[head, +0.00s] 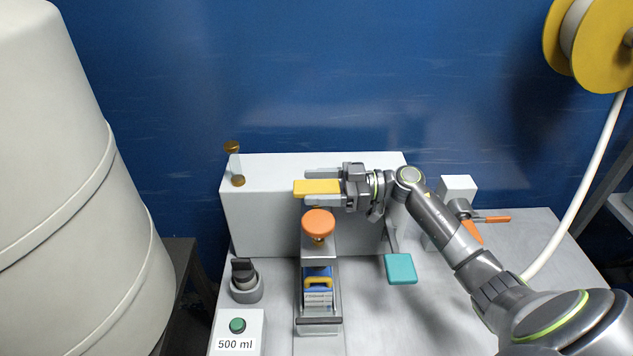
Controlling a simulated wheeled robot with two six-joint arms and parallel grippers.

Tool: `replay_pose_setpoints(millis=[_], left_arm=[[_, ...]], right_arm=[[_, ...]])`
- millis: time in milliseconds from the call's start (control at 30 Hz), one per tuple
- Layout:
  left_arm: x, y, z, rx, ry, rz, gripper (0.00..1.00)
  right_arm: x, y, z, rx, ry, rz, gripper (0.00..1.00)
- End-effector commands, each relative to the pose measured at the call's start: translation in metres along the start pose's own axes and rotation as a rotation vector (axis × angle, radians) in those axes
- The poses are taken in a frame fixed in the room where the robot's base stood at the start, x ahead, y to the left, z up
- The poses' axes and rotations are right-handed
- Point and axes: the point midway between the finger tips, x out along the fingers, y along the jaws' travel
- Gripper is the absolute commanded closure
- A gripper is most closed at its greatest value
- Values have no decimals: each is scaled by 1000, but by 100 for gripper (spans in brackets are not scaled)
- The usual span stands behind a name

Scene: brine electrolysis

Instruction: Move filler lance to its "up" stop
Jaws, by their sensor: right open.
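A yellow bar-shaped handle (316,187) sticks out at the front of the white machine housing (262,215), near its top edge. An orange round knob (318,222) on a short brass stem stands just below it, above the filling channel. No label shows which of these parts belongs to the filler lance, and the lance tube itself cannot be made out. My right gripper (324,187) reaches in from the right, its fingers pointing left. It is open, with one finger above and one below the yellow handle in the picture; contact cannot be told. My left gripper is out of view.
A blue container (318,286) sits in the channel (319,328) below the knob. A teal paddle (400,268) is to its right, a black switch (244,277) and green button (237,326) to its left. An orange-handled valve (472,230) stands behind my right arm. A large pale tank (70,200) fills the left.

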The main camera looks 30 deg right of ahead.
Motion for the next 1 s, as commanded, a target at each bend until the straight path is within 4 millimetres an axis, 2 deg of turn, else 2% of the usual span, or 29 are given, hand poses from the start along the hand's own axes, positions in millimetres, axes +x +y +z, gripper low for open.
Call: replay_pose_setpoints(millis=[333, 800, 833, 1000], left_arm=[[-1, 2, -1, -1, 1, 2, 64], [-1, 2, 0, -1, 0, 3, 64], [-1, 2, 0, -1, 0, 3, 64], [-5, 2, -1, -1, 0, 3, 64]], right_arm=[[4, 0, 0, 0, -1, 1, 35], [4, 0, 0, 0, 0, 0, 95], [4, 0, 0, 0, 0, 0, 97], [4, 0, -4, -1, 0, 0, 97]])
